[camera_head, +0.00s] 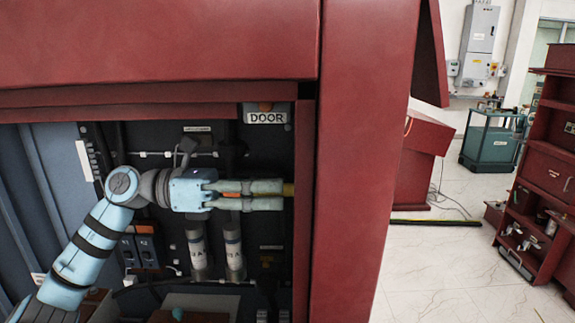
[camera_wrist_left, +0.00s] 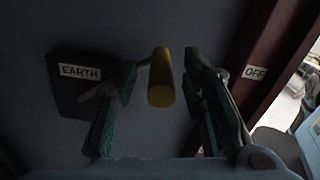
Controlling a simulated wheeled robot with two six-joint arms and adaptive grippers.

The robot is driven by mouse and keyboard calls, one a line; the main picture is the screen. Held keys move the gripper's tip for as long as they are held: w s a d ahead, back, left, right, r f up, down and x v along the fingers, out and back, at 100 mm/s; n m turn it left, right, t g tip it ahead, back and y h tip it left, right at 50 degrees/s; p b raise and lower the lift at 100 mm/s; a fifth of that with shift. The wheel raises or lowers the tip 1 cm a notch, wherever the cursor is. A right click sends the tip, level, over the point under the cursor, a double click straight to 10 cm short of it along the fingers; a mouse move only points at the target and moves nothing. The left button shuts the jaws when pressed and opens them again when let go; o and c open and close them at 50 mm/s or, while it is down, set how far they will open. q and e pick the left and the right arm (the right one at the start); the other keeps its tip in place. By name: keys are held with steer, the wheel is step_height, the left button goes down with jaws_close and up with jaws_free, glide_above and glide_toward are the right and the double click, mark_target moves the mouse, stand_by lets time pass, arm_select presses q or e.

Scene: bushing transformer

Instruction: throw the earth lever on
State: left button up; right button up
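The earth lever shows in the left wrist view as a yellow rod-shaped handle (camera_wrist_left: 161,78), its rounded end facing the camera. A dark block with an EARTH label (camera_wrist_left: 80,72) is to its left, and an OFF label (camera_wrist_left: 255,72) is to its right. My left gripper (camera_wrist_left: 165,62) has one finger on each side of the handle, with visible gaps, so it is open around it. In the head view my left gripper (camera_head: 281,195) points right inside the cabinet, and a bit of yellow handle (camera_head: 288,190) shows at its fingertips. My right gripper is in neither view.
The red cabinet frame (camera_head: 362,170) stands just right of the gripper, with a red beam above. A DOOR label (camera_head: 266,118) is above it. Grey cylinders (camera_head: 233,250) stand below the gripper. Open floor (camera_head: 440,265) lies outside to the right.

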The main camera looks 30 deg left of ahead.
mark_target(305, 188)
arm_select(q)
steer(key=x, duration=0.3)
steer(key=shift+w+a+r+p, duration=0.1)
steer(key=shift+p, duration=0.3)
steer(key=shift+d, duration=0.25)
steer(key=shift+s, duration=0.2)
steer(key=shift+w, duration=0.1)
jaws_close()
